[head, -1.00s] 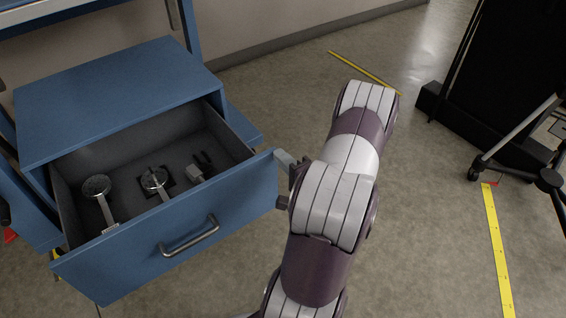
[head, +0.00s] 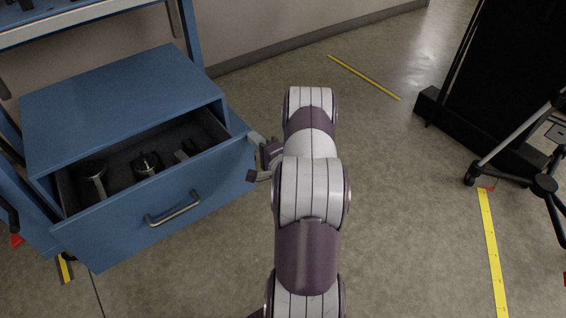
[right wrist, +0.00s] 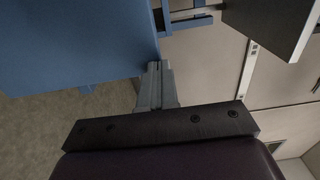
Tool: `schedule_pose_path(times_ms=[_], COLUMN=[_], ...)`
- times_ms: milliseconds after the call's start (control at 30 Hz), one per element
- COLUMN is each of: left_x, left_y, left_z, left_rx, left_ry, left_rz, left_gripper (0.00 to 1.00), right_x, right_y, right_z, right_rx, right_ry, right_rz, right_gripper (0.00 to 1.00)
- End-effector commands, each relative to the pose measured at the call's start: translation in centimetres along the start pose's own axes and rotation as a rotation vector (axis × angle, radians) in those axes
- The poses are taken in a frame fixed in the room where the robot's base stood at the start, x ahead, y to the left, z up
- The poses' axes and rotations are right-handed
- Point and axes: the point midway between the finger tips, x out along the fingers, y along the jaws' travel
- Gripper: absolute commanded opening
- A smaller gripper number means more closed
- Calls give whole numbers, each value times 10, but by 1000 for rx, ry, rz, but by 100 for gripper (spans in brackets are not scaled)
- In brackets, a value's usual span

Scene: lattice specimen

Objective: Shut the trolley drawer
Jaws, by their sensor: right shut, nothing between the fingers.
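The blue trolley drawer (head: 222,180) stands partly open under the blue cabinet top (head: 115,95). Its front bears a metal bar handle (head: 173,209). Inside lie a few dark and metal tools, one of them a round-headed piece (head: 147,164). My right gripper (head: 254,140) is at the right end of the drawer front, shut and empty. In the right wrist view its closed fingers (right wrist: 158,75) reach the edge of the blue panel (right wrist: 75,40); they appear to touch it. The left gripper is not in view.
A black stand (head: 490,80) and a tripod-like base with casters (head: 540,184) are at the right. Yellow tape strips (head: 492,250) mark the floor. The floor between the drawer and the stand is clear except for my right arm.

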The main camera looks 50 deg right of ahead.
Motion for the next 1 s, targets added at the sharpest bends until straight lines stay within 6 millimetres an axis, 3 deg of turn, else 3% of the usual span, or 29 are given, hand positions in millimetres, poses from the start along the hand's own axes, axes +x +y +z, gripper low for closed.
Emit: schedule_pose_path(times_ms=[200,500,733,1000], left_x=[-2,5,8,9], left_y=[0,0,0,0], left_z=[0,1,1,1], left_rx=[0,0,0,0], left_ry=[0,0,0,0], left_rz=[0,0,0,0], left_gripper=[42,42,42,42], right_x=[58,116,138,144], right_y=[0,2,1,1], right_z=[1,0,0,0], right_rx=[-2,-2,-1,0], right_ry=[-3,-2,0,0], right_rz=[-3,-2,-1,0], right_gripper=[0,0,0,0])
